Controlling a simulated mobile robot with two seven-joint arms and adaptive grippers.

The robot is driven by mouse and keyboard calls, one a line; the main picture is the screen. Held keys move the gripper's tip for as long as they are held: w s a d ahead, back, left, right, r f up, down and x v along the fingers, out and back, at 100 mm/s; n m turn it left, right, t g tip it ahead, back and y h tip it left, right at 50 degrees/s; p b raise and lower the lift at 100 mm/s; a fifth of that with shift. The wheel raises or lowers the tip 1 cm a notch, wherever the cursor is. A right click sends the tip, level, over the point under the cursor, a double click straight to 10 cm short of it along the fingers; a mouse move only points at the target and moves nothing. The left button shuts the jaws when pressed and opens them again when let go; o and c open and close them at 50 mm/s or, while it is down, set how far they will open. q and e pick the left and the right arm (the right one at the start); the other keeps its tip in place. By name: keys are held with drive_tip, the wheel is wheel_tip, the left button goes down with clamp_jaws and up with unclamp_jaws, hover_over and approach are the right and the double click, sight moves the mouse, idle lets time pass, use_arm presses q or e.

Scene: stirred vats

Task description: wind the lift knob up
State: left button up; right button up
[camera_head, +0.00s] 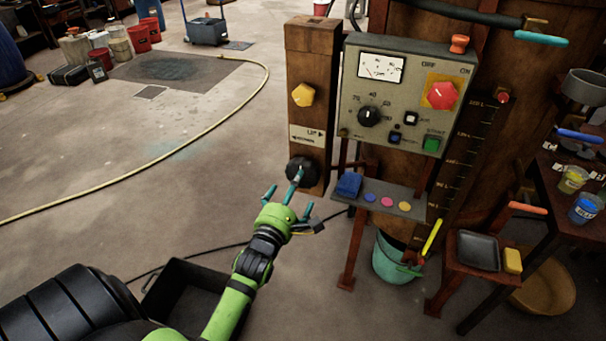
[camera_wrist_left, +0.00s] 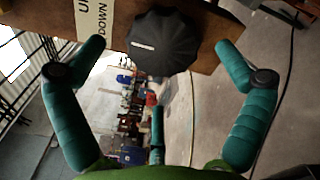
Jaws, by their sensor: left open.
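The lift knob (camera_head: 302,170) is a black fluted knob low on a wooden post (camera_head: 312,60), just below a white UP/DOWN label (camera_head: 307,136). In the left wrist view the knob (camera_wrist_left: 163,43) sits ahead of the palm with a pale mark on its face, between the two upper fingers and apart from both. My left gripper (camera_head: 288,194) is open and empty, its teal fingers spread in front of the knob. In the head view one finger overlaps the knob's lower edge; I cannot tell there whether it touches. My right gripper is out of view.
A yellow knob (camera_head: 303,95) sits higher on the same post. To its right is a control panel (camera_head: 350,95) with a dial, a red knob and buttons, above a small shelf (camera_head: 408,212). A teal bucket (camera_head: 392,262) stands below. The floor at left is mostly open.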

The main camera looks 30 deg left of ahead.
sight(303, 187)
use_arm(q)
drive_tip(key=x, duration=0.6)
drive_tip(key=shift+w+p, duration=0.3)
drive_tip(key=shift+p, duration=0.05)
drive_tip(key=shift+f, duration=0.1)
drive_tip(key=c, duration=0.9)
